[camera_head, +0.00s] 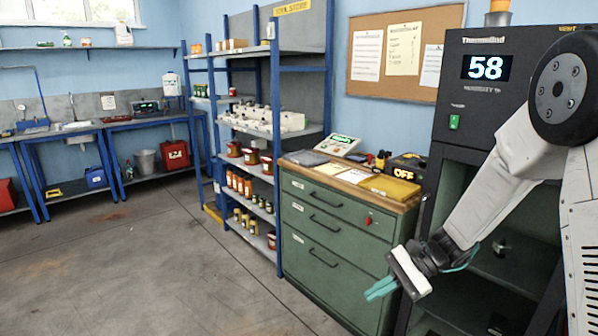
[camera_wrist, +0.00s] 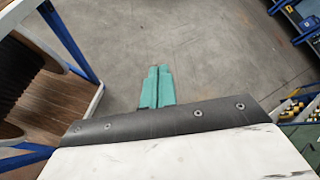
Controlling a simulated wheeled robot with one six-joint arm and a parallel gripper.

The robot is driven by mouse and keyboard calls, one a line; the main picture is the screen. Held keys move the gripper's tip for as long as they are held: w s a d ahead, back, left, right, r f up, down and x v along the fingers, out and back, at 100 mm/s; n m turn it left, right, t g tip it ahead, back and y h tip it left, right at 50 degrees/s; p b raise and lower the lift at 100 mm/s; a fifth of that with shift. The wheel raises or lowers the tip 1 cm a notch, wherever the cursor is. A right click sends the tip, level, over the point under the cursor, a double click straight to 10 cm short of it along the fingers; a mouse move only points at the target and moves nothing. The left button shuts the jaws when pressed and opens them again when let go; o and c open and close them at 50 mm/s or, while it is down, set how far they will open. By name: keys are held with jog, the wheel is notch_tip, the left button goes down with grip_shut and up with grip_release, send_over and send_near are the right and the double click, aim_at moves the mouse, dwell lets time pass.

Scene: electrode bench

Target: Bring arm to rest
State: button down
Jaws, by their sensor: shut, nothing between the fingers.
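My gripper (camera_head: 381,289) hangs at the end of my arm in the head view, low and in front of the green drawer cabinet (camera_head: 322,260). Its teal fingers are together and hold nothing. The fingers also show in the wrist view (camera_wrist: 157,88), side by side over bare grey floor. My arm comes down from the upper right, in front of the dark oven cabinet (camera_head: 480,110).
The dark cabinet displays 58 and its lower front is open, with shelves inside. Blue shelving (camera_head: 275,128) with jars and boxes stands left of the drawers. A blue-framed rack with a dark spool (camera_wrist: 20,70) is at left in the wrist view. The floor (camera_head: 140,260) is clear.

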jog(key=s+d+r+n+t+h, duration=0.1)
jog(key=s+d+r+n+h, duration=0.2)
jog(key=s, duration=0.6)
jog(key=s+d+r+n+t+h, duration=0.1)
jog(key=s+d+r+n+h, duration=0.2)
jog(key=s+r, duration=0.5)
jog(key=s+d+r+n+t+h, duration=0.1)
jog(key=s+d+r+n+h, duration=0.2)
jog(key=s, duration=0.6)
notch_tip(320, 180, up, 3)
jog(key=n+h, duration=0.1)
jog(key=h, duration=0.1)
jog(key=shift+s+n+h, duration=0.3)
jog(key=shift+s, duration=0.1)
jog(key=c, duration=2.1)
grip_release()
jog(key=shift+r, duration=0.1)
jog(key=shift+c, duration=0.2)
